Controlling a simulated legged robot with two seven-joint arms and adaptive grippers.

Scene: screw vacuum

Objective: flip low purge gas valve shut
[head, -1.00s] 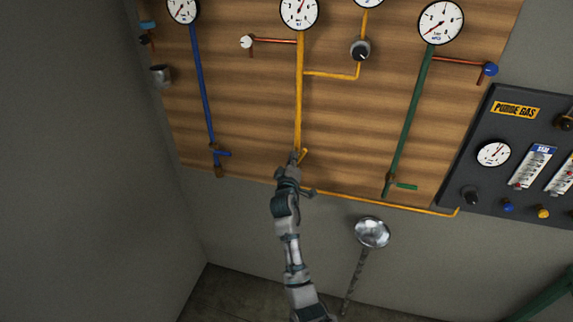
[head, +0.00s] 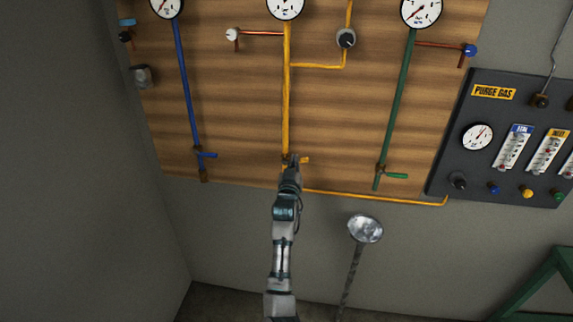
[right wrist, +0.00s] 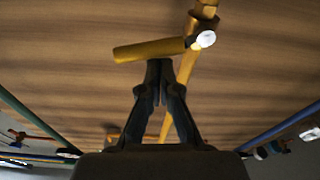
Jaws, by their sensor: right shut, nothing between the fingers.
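The yellow valve handle (head: 305,159) sits at the lower end of the yellow pipe (head: 287,100) on the wooden board. It points right, roughly across the pipe. In the right wrist view the handle (right wrist: 150,50) is a thick yellow lever beside a brass fitting with a bright round end. My right gripper (head: 291,160) is at the valve and covers part of it. In the right wrist view the gripper (right wrist: 160,66) is shut and empty, its tips at or just beside the handle; contact is unclear. My left gripper is not in view.
Blue (head: 206,155) and green (head: 396,176) valve handles stand on either side, on their own pipes. The purge gas panel (head: 450,150) is at the right. A round metal dish on a stem (head: 365,229) stands below the board. Open wall lies left of my arm.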

